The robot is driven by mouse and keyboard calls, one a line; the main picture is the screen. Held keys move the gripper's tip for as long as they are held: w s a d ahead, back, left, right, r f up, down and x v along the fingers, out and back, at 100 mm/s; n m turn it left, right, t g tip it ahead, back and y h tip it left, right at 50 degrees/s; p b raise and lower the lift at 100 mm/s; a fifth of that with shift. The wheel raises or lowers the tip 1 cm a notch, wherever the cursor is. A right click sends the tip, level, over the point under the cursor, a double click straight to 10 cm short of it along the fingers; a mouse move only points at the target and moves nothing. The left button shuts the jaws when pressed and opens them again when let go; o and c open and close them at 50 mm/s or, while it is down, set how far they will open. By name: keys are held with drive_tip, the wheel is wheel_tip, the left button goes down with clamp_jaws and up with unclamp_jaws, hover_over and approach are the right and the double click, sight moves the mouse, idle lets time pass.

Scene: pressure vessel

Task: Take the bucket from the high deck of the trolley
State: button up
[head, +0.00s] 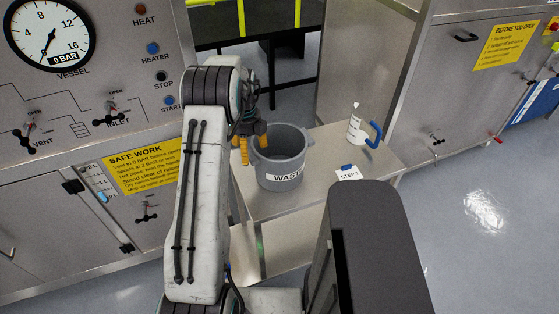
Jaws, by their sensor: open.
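A grey bucket (281,160) with a white "WASTE" label stands upright on the top deck of the metal trolley (330,147). My gripper (252,148) is open, with yellow-orange fingers, at the left side of the bucket. One finger shows outside the bucket's left wall and the other is by its near left rim. I cannot tell whether either finger touches the bucket. My arm hides part of the trolley's left end and much of the gripper.
A white jug with a blue handle (356,128) and a small "STEP 1" card (348,174) share the deck, right of the bucket. A control panel (90,70) with a gauge stands left. Steel cabinets (450,110) stand right. Grey floor is open at lower right.

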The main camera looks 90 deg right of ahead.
drive_tip(key=shift+w+d+f+p, duration=0.1)
drive_tip(key=shift+f+p, duration=0.35)
drive_tip(key=shift+f, duration=1.35)
drive_tip(key=c, duration=1.4)
